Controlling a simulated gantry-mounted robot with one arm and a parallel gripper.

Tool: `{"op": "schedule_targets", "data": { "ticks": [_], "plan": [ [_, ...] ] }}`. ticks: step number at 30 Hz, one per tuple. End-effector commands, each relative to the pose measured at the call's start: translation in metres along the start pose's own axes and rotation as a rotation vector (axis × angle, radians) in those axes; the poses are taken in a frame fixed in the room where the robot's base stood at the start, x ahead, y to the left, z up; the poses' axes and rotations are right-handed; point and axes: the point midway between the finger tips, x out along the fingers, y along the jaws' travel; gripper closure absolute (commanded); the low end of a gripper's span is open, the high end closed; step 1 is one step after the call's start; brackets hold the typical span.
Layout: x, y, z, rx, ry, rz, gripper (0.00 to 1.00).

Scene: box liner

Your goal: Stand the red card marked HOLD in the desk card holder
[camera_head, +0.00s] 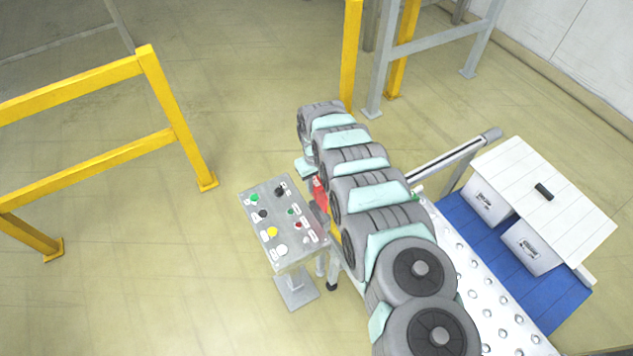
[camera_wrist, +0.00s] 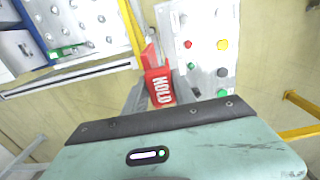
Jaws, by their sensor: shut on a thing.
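The red card marked HOLD (camera_wrist: 160,86) shows in the wrist view, its white lettering facing the camera. My gripper (camera_wrist: 161,97) is shut on it, with a grey finger on either side. Another red piece (camera_wrist: 150,56) shows just beyond the card; I cannot tell what it is. In the head view a patch of red (camera_head: 320,193) shows beside my arm, and my arm hides most of the gripper there. A small black block (camera_head: 543,192), which looks like the desk card holder, lies on the white plank top at the right, well away from my gripper.
A grey control panel (camera_head: 283,222) with coloured buttons stands close beside my gripper. A roller-ball table (camera_head: 497,300) and blue surface (camera_head: 560,301) with white boxes (camera_head: 530,246) lie to the right. Yellow rails (camera_head: 90,83) stand at the left.

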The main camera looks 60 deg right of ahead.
Motion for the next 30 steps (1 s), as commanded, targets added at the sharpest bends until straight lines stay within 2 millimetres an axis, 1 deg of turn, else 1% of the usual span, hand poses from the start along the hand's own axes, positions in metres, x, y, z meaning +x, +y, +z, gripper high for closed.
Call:
{"op": "schedule_targets", "data": {
  "ticks": [1,6,30],
  "plan": [
    [0.009,0.000,0.000,0.001,0.000,-0.001,1.00],
    [0.024,-0.001,0.002,0.002,-0.004,-0.003,1.00],
    [0.084,-0.002,0.001,-0.001,-0.002,-0.001,1.00]
  ]
}}
